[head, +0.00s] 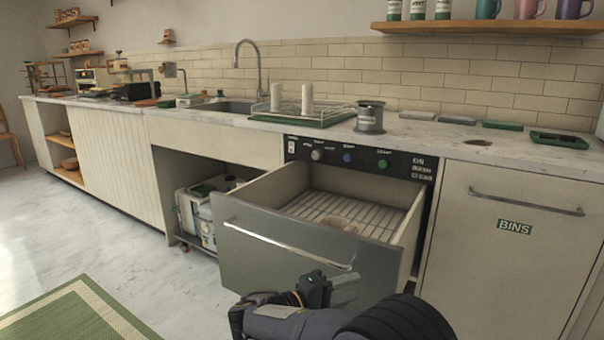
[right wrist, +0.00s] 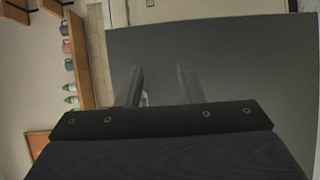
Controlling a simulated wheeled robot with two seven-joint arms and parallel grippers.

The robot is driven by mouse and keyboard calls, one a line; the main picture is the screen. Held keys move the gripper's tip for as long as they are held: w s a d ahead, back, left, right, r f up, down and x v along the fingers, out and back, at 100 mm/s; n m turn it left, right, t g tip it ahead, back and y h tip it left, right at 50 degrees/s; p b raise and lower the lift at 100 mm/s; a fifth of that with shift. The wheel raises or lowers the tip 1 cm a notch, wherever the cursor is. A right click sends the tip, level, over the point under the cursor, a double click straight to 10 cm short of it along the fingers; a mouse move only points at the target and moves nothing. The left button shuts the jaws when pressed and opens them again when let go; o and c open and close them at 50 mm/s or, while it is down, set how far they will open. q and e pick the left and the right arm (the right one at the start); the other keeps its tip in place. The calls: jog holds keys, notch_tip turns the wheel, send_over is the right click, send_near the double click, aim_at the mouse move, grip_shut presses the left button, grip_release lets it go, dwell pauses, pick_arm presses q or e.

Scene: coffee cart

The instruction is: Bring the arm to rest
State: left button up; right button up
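My right arm comes in at the bottom of the head view. Its gripper (head: 314,286) is in front of the grey drawer front (head: 265,250), close to the right part of the drawer's bar handle (head: 290,245). In the right wrist view the two fingers of this gripper (right wrist: 160,88) stand apart with a gap between them, and I see nothing held. The grey panel (right wrist: 225,60) fills much of that view beyond the fingers. Whether the fingers touch the panel or handle, I cannot tell. My left gripper is in neither view.
The dishwasher drawer (head: 410,235) is pulled out, with a pale round item (head: 338,222) on its rack. A bins door (head: 515,225) is shut at right. The open bay at left holds a white machine (head: 200,212). Floor (head: 110,220) at left is clear; a green mat (head: 75,315) lies there.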

jog(key=s+d+f+m+g+y, duration=0.1)
jog(key=s+d+f+g+y, duration=0.1)
jog(key=s+d+g+y, duration=0.35)
jog(key=s+d+f+m+g+y, duration=0.1)
jog(key=s+d+f+g+y, duration=0.15)
jog(key=s+d, duration=0.65)
jog(key=s+a+f+m+t+y, duration=0.1)
jog(key=s+m+t+y, duration=0.2)
jog(key=s+y, duration=0.35)
jog(key=s+a+f+m+t+y, duration=0.15)
jog(key=s+y, duration=0.25)
jog(key=s, duration=0.5)
notch_tip(320, 180, up, 36)
jog(key=p, duration=3.5)
jog(key=shift+a+r+m+t+p, duration=0.2)
jog(key=shift+r+m+t+p, duration=0.05)
jog(key=shift+m+t+p, duration=0.1)
jog(key=shift+s, duration=0.1)
